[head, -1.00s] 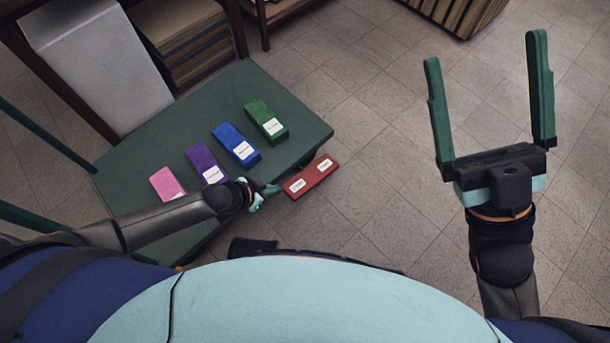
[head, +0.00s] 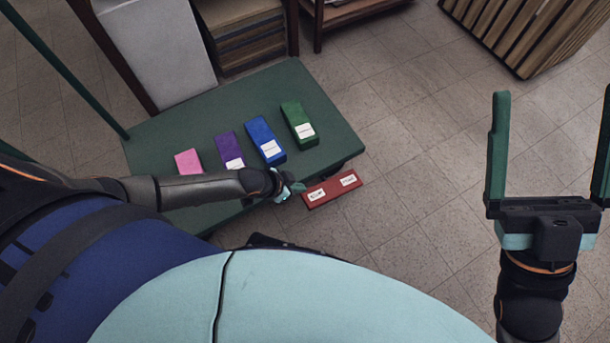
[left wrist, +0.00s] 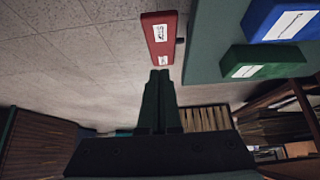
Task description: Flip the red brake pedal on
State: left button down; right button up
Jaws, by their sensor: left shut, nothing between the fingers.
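The red brake pedal (head: 331,192) is a red bar with two white labels, jutting out beyond the near right edge of the green table. In the left wrist view the red pedal (left wrist: 159,48) lies just past my fingertips. My left gripper (head: 298,188) is shut and empty at the pedal's left end; its closed fingers (left wrist: 159,76) point at the pedal's near end. I cannot tell if they touch it. My right gripper (head: 555,95) is open and empty, far right above the floor.
The green table (head: 220,105) carries a pink block (head: 187,161), a purple block (head: 229,147), a blue block (head: 263,136) and a green block (head: 295,117). A white box (head: 158,45) and shelving stand behind it. A slatted wooden crate (head: 530,30) stands at the upper right. The floor between is clear.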

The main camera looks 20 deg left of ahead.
pick_arm(q)
jog(key=b, duration=0.6)
send_over(318, 196)
jog(key=s+a, duration=0.1)
notch_tip(318, 196, down, 8)
jog(key=shift+f, duration=0.15)
jog(key=shift+s+a+f+b, duration=0.1)
jog(key=shift+s+f+b, duration=0.1)
jog(key=shift+f+b, duration=0.3)
jog(key=shift+s+a+f+b, duration=0.15)
jog(key=shift+f+b, duration=0.15)
jog(key=shift+f, duration=0.25)
jog(key=shift+f+b, duration=0.3)
jog(key=shift+f, duration=0.15)
jog(key=shift+s, duration=0.1)
pick_arm(e)
notch_tip(318, 196, down, 10)
jog(key=a, duration=0.1)
jog(key=shift+w+r+g, duration=0.15)
jog(key=shift+w+g, duration=0.1)
jog(key=shift+g, duration=0.05)
jog(key=shift+a, duration=0.1)
